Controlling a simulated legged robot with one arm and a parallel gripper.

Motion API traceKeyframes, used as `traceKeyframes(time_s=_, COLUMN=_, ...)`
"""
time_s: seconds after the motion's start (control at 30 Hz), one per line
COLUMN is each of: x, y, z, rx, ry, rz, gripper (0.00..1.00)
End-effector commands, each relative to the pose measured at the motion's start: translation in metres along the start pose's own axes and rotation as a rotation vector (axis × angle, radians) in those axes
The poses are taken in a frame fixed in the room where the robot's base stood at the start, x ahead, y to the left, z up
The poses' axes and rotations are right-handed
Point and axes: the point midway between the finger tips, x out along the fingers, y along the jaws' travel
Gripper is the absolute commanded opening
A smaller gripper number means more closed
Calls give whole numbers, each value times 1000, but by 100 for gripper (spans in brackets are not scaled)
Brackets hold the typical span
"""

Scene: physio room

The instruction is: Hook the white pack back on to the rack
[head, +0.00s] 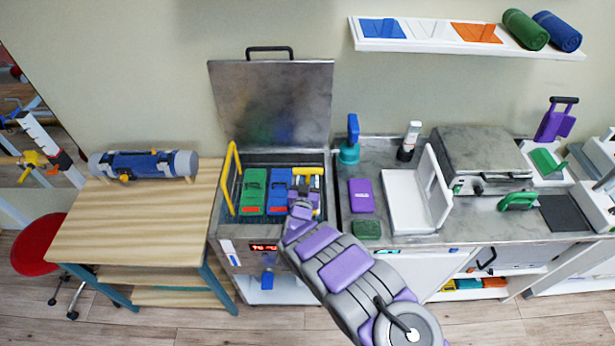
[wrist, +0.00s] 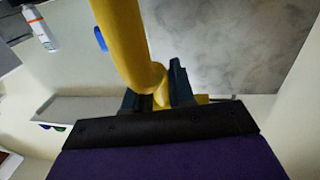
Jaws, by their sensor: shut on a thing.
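My gripper (head: 301,204) is over the right part of the open metal tank (head: 228,236). In the wrist view its dark fingers (wrist: 160,92) are shut on a thick, curved yellow bar (wrist: 128,45). In the head view yellow bars (head: 308,171) show just beyond the gripper. A small pale patch shows beside them, and I cannot tell whether it is the white pack, as my arm hides much there. A green pack (head: 254,188) and a blue pack (head: 279,188) stand side by side in the tank. A tall yellow handle (head: 230,180) rises at the tank's left side.
The tank's lid (head: 270,105) stands open behind. A wooden table (head: 140,225) with a blue roll (head: 145,164) is at left. The counter at right holds a purple block (head: 361,195), a white stand (head: 405,205) and bottles. A shelf (head: 390,45) hangs above.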

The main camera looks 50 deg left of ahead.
Motion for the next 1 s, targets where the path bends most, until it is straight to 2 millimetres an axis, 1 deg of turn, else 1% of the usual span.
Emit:
traceKeyframes(time_s=0.17, x=0, y=0, z=-8, rx=0, ry=1, rz=0, gripper=0)
traceKeyframes(time_s=1.0, x=1, y=2, z=-69, rx=-1, ry=1, rz=0, gripper=0)
